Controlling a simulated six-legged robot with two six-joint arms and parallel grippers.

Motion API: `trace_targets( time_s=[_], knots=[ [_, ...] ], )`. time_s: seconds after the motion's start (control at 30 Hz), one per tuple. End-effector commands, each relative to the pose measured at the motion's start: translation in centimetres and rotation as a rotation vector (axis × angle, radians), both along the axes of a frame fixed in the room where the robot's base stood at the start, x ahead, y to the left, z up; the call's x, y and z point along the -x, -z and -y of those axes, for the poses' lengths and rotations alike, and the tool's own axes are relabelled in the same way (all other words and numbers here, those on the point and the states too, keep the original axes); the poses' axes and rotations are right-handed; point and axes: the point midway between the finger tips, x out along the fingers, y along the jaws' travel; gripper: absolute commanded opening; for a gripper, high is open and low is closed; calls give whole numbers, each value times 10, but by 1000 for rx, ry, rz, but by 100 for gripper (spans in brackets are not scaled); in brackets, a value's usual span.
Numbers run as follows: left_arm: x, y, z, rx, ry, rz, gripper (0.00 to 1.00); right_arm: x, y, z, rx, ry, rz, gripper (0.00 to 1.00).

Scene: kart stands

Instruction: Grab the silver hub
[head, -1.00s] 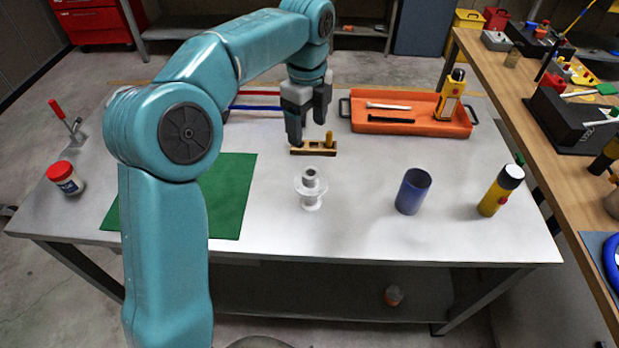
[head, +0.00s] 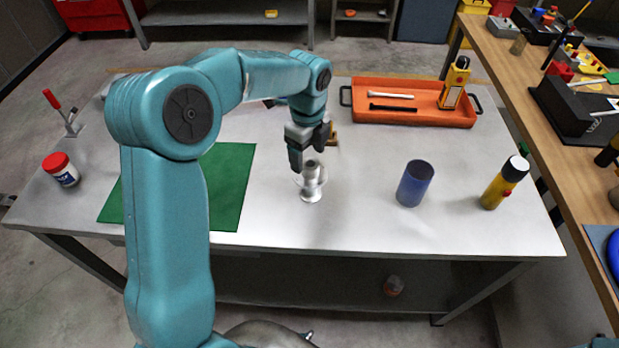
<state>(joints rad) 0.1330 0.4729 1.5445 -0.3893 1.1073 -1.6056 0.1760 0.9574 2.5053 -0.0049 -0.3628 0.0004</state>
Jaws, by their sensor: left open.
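The silver hub (head: 311,188) stands upright on the grey-white table (head: 350,225), right of the green mat. It has a wide base and a narrower top. My left gripper (head: 308,161) is open, with its dark fingers pointing down at the top of the hub. The fingers overlap the hub's upper end in the picture. I cannot tell whether they touch it. My right gripper is not in view.
A blue cup (head: 414,185) and a yellow-black bottle (head: 503,184) stand to the right. An orange tray (head: 425,119) lies at the back. A brass-coloured block (head: 332,134) is partly hidden behind my gripper. A green mat (head: 230,180) and a red-lidded jar (head: 61,169) are left.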

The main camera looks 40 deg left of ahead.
Motion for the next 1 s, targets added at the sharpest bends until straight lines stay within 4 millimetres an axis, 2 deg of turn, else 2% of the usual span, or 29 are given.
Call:
trace_targets(
  time_s=[0.2,0.5,0.73,1.0],
  knots=[
    [1,33,0,0,0,-3,74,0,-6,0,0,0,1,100],
    [0,40,0,0,0,0,74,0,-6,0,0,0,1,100],
    [0,39,0,0,0,0,0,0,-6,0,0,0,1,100],
    [0,38,0,-1,0,1,0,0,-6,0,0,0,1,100]
  ],
)
